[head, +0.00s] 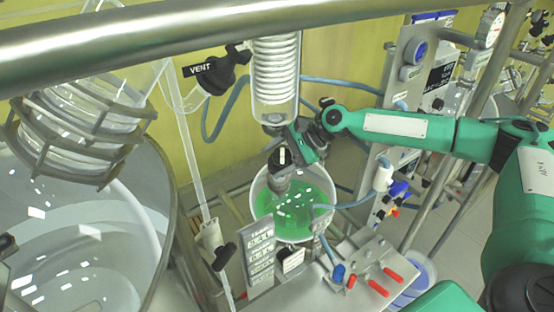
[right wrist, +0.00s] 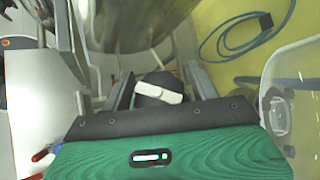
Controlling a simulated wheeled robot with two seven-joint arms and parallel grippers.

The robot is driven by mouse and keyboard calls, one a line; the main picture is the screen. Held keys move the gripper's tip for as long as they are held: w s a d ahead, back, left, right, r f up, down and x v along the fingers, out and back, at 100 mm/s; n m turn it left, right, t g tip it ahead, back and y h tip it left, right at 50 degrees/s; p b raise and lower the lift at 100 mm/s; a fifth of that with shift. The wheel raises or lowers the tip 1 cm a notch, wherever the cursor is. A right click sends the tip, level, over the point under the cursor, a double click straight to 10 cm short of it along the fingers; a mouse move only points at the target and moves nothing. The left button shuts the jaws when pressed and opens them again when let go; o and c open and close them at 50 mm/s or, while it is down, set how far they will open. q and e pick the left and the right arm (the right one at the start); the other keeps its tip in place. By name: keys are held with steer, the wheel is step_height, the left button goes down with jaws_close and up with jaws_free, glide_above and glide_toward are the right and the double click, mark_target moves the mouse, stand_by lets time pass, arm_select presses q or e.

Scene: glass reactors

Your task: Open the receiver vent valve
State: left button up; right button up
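A black valve knob with a white bar (head: 281,156) sits above the glass receiver (head: 262,190), which holds green liquid. My right gripper (head: 290,150) is at this knob, reaching in from the right. In the right wrist view the knob (right wrist: 160,88) lies between the two grey fingers (right wrist: 160,92), which look apart with a small gap on each side. Contact cannot be made out. A label reading VENT (head: 198,70) is beside another black valve (head: 217,75) at upper left. My left gripper is not in view.
A glass coil condenser (head: 276,75) hangs right above the knob. A large glass vessel (head: 75,240) stands at left. A panel with red-handled valves (head: 379,288) is at lower right. Blue hoses (head: 350,203) run nearby, and a metal rail (head: 200,28) crosses the top.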

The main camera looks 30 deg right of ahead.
steer(key=shift+o, duration=0.4)
steer(key=shift+m+t, duration=0.3)
steer(key=shift+w+r+m+t, duration=0.1)
steer(key=shift+w+m+t, duration=0.05)
steer(key=shift+m+t, duration=1)
steer(key=m+t, duration=0.3)
steer(key=shift+w, duration=0.1)
steer(key=shift+d+m+t, duration=0.1)
steer(key=shift+m+t, duration=0.25)
steer(key=shift+m, duration=0.1)
steer(key=shift+w+r+m+t+h, duration=0.15)
steer(key=shift+m+t+h, duration=0.85)
steer(key=shift+m+t, duration=0.3)
steer(key=shift+w+d+m+t+h, duration=0.1)
steer(key=shift+m+t+h, duration=0.45)
steer(key=shift+m, duration=0.35)
steer(key=shift+d+m+t+h, duration=0.1)
steer(key=shift+m+t+h, duration=0.35)
steer(key=shift+m+h, duration=0.35)
steer(key=shift+m+h, duration=0.25)
steer(key=shift+m, duration=0.35)
